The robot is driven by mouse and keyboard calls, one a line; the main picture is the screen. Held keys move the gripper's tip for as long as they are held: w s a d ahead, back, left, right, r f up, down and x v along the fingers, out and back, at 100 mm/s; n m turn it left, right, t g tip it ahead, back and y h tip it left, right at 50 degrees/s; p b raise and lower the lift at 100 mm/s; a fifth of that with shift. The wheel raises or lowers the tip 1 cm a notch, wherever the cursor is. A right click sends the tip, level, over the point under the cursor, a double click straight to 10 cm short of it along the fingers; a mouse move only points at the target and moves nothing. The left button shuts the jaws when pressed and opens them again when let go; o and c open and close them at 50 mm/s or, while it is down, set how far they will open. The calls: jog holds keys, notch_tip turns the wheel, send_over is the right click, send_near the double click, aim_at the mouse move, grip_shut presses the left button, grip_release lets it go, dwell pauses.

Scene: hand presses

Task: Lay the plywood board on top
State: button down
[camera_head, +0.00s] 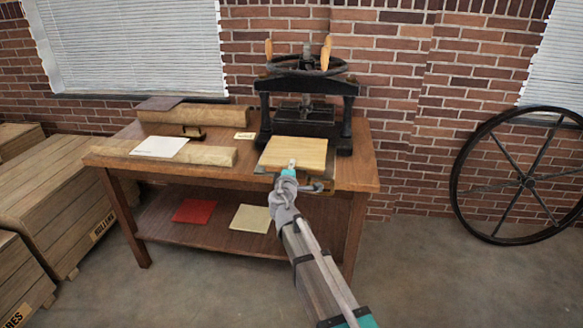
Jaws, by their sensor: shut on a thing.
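The plywood board (297,151), pale and flat, lies level or nearly so in front of the black hand press (347,110). My gripper (291,165) is at the board's front edge and is shut on it. The fingertips are small and partly hidden by my arm. A dark plate or bed (330,184) shows below and beside the board. I cannot tell whether the board touches it or hovers just above. What lies under the board is hidden.
The wooden table (353,172) carries a white sheet (160,146) on a brown block, a brown roll (215,117) and a small card (244,136) at left. Its lower shelf holds red (194,211) and cream (251,219) sheets. Crates (55,195) stand left; a large wheel (522,182) leans right.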

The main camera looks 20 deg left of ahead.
jog(key=c, duration=0.6)
grip_release()
jog(key=shift+c, duration=0.2)
jog(key=shift+o, duration=1)
jog(key=shift+s, duration=0.15)
jog(key=v, duration=0.6)
dwell(0.4)
jog(key=shift+s+d, duration=0.1)
dwell(0.5)
